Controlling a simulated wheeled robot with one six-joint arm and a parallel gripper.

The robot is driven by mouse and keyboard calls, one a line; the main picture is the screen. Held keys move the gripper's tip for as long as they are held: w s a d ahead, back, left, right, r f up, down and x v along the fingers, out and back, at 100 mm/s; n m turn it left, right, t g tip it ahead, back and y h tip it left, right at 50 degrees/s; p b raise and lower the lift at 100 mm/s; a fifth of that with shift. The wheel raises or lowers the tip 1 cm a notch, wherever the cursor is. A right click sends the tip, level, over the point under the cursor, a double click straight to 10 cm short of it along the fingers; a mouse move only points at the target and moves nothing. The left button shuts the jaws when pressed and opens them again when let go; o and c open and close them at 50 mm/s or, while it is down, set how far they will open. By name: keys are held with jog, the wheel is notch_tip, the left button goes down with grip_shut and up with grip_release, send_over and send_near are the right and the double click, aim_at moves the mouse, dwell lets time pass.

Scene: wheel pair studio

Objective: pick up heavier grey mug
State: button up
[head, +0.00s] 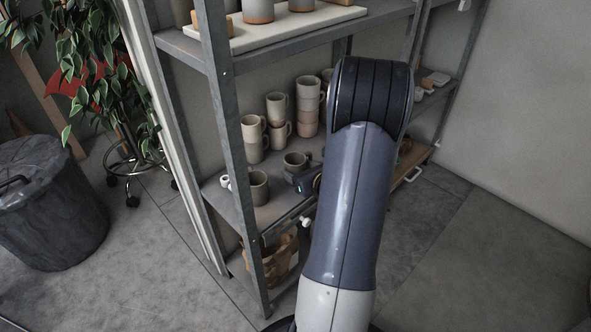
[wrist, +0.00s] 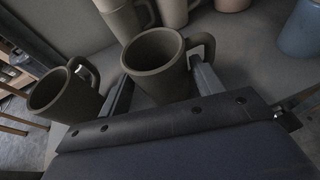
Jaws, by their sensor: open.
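Two dark grey mugs stand upright on the middle shelf. One grey mug (wrist: 155,66) sits between my gripper's fingers in the wrist view, its handle to the right by the right finger; it also shows in the head view (head: 295,159). The other grey mug (wrist: 62,96) is left of the left finger, and it stands nearer the shelf's front corner in the head view (head: 259,189). My gripper (wrist: 162,88) is open, one finger on each side of the first mug. I cannot tell whether they touch it. Which mug is heavier does not show.
Stacked pale mugs (head: 279,108) stand behind on the same shelf (head: 224,198). A shelf post (head: 232,130) rises at the front left. An upper board (head: 268,33) holds more pots. A dark bin (head: 48,208) and a plant stand left. Floor at right is clear.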

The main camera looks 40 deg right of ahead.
jog(key=shift+x, duration=1.6)
jog(key=shift+c, duration=0.2)
jog(key=shift+r, duration=0.1)
jog(key=c, duration=0.8)
